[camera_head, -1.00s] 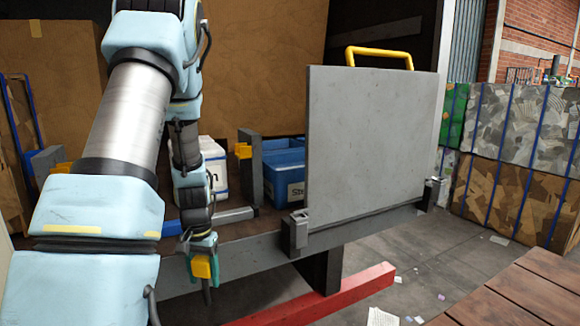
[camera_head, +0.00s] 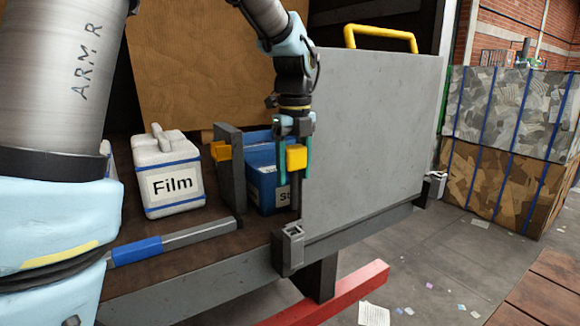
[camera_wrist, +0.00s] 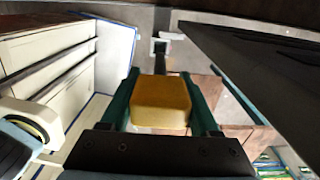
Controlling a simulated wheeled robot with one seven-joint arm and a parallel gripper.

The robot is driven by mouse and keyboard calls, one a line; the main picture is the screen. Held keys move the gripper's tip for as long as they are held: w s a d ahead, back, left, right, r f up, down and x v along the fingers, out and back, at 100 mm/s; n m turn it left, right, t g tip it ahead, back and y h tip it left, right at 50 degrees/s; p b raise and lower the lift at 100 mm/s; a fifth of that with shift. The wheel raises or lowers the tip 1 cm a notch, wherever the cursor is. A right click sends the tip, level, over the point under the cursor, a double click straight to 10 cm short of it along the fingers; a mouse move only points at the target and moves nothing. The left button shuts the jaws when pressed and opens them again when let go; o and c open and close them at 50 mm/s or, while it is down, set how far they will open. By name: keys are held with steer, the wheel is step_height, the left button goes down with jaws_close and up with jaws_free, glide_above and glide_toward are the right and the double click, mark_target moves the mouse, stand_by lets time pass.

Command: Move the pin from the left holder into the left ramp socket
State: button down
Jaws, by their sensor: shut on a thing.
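My gripper (camera_head: 295,160) is shut on the pin's yellow head (camera_head: 296,157), which shows between the teal fingers in the wrist view (camera_wrist: 160,104). The pin's dark shaft points down, roughly upright. The left ramp socket (camera_head: 290,246) is a grey metal bracket at the lower left corner of the upright grey ramp panel (camera_head: 375,140). The pin hangs above this socket in the head view, its lower end apart from it or close to it; the exact gap is unclear. A pale bracket, likely the socket, shows ahead of the pin in the wrist view (camera_wrist: 168,42).
A grey post (camera_head: 230,178) with a yellow block stands left of the gripper. A white Film box (camera_head: 166,175), a blue bin (camera_head: 262,180) and a blue-grey bar (camera_head: 175,242) are on the bed. The ramp panel stands close to the right of my gripper. A red beam (camera_head: 335,298) lies below.

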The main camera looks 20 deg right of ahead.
mark_target(293, 209)
steer(key=shift+f+b, duration=2.7)
steer(key=shift+f, duration=0.35)
steer(key=shift+p, duration=0.45)
steer(key=shift+f, duration=0.2)
step_height(293, 209, down, 8)
steer(key=b, duration=0.5)
steer(key=shift+c, duration=0.2)
jaws_free()
steer(key=shift+r, duration=0.15)
